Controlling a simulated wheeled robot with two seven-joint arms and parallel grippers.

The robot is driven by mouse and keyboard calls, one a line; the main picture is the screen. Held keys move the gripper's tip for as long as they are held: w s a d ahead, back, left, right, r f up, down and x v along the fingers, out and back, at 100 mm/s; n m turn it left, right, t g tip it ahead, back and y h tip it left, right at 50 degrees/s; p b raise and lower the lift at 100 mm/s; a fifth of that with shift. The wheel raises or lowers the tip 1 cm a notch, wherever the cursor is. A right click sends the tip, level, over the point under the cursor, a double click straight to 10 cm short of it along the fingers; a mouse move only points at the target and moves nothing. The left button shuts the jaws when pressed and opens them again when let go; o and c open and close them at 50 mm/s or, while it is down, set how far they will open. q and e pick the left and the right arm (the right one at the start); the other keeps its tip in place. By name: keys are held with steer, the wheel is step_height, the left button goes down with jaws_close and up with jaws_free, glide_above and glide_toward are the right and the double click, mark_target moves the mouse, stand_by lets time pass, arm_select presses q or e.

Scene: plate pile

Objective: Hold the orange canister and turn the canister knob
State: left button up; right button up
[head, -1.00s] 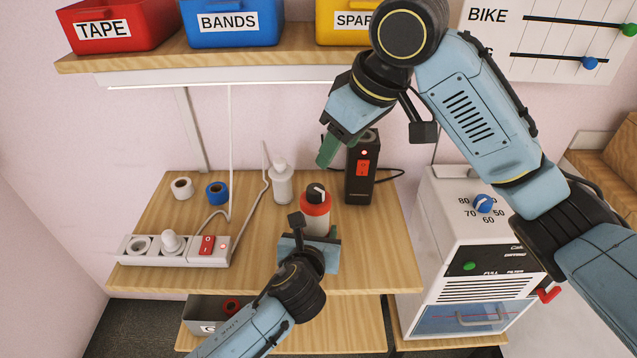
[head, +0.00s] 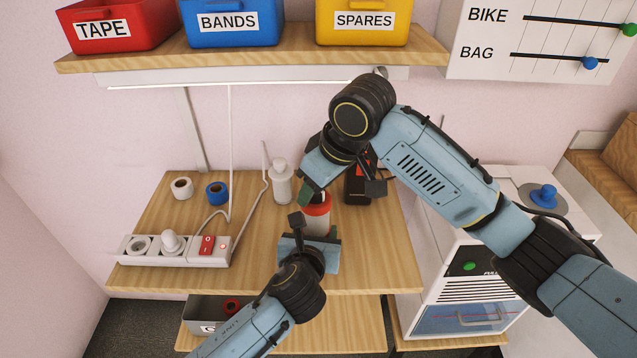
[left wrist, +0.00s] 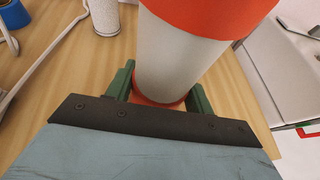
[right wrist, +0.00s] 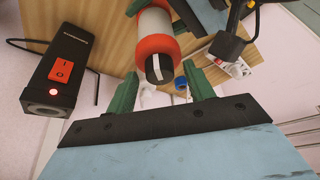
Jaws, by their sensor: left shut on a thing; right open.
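My left gripper (head: 309,243) is shut on the canister's lower body, with a green finger on each side (left wrist: 160,88). My right gripper (head: 310,192) is open just above the canister. In the right wrist view its green fingers (right wrist: 161,90) lie either side of the knob, with gaps.
A black box with a red switch (right wrist: 60,75) stands close behind the canister to the right. A white bottle (head: 281,182) stands behind it to the left. A power strip (head: 172,249) and tape rolls (head: 217,193) lie left. A shelf (head: 260,55) with bins hangs above.

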steer(key=c, duration=1)
steer(key=shift+m, duration=0.4)
steer(key=m+t+h, duration=0.1)
steer(key=m, duration=0.2)
steer(key=shift+s+a+m, duration=0.1)
steer(key=shift+a+m, duration=0.05)
steer(key=shift+m, duration=0.25)
steer(key=m+h, duration=0.1)
steer(key=m, duration=0.1)
steer(key=m+h, duration=0.1)
steer(key=m, duration=0.1)
steer(key=shift+a+m+t, duration=0.1)
steer(key=shift+m+t, duration=0.2)
steer(key=shift+t, duration=0.1)
steer(key=m+h, duration=0.1)
steer(key=m, duration=0.3)
steer(key=shift+r+h, duration=0.15)
steer(key=shift+h, duration=0.25)
steer(key=m+g+h, duration=0.1)
steer(key=m, duration=0.3)
steer(key=shift+a, duration=0.2)
steer(key=shift+m+h, duration=0.3)
steer(key=shift+m, duration=0.2)
